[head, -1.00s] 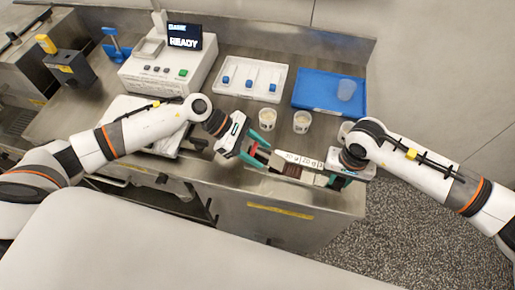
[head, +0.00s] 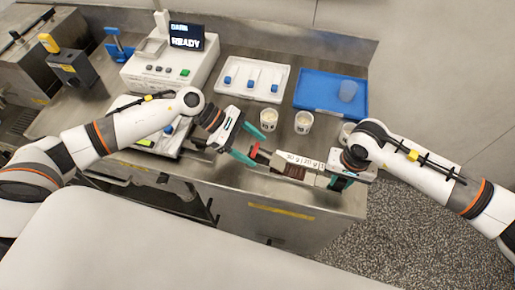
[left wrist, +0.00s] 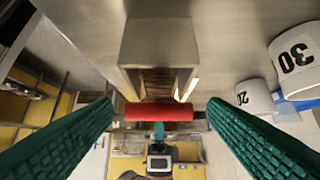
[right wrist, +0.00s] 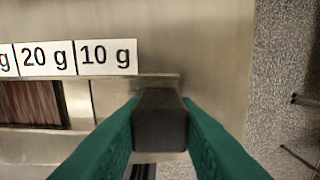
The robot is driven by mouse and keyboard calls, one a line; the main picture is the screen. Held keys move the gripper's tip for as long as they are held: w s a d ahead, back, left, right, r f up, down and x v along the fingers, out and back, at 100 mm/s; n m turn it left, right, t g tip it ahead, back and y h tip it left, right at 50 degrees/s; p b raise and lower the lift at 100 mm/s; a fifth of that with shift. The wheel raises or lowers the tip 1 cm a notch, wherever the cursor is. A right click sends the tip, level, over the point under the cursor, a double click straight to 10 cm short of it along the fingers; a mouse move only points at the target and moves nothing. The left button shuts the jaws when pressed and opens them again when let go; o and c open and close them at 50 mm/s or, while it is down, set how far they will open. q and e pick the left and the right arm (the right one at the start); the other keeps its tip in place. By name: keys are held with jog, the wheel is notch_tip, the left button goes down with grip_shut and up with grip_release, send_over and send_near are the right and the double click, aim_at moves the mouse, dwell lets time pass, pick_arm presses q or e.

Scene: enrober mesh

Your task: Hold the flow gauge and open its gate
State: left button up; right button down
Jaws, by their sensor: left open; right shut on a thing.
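The flow gauge (head: 311,164) is a metal trough with 30 g, 20 g and 10 g labels and brown contents, held out near the counter's front edge. My right gripper (right wrist: 160,125) is shut on its dark handle (right wrist: 160,118) at the right end. The red gate bar (head: 254,150) is at the left end and lies across the trough mouth in the left wrist view (left wrist: 159,111). My left gripper (head: 250,143) is open, its two teal fingers on either side of the red bar with visible gaps. I cannot tell whether the gate is open.
Two labelled cups (head: 268,120) and (head: 303,123) stand behind the gauge; a third (head: 346,132) is partly hidden by my right arm. A white tray (head: 285,72), a blue tray (head: 308,91) and a scale reading READY (head: 150,72) stand further back.

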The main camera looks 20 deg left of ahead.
pick_arm(q)
jog(key=v, duration=0.9)
jog(key=shift+a+r, duration=0.2)
jog(key=shift+a, duration=0.05)
pick_arm(e)
jog(key=c, duration=1)
grip_release()
jog(key=shift+c, duration=0.2)
notch_tip(320, 180, up, 12)
jog(key=shift+r, duration=0.1)
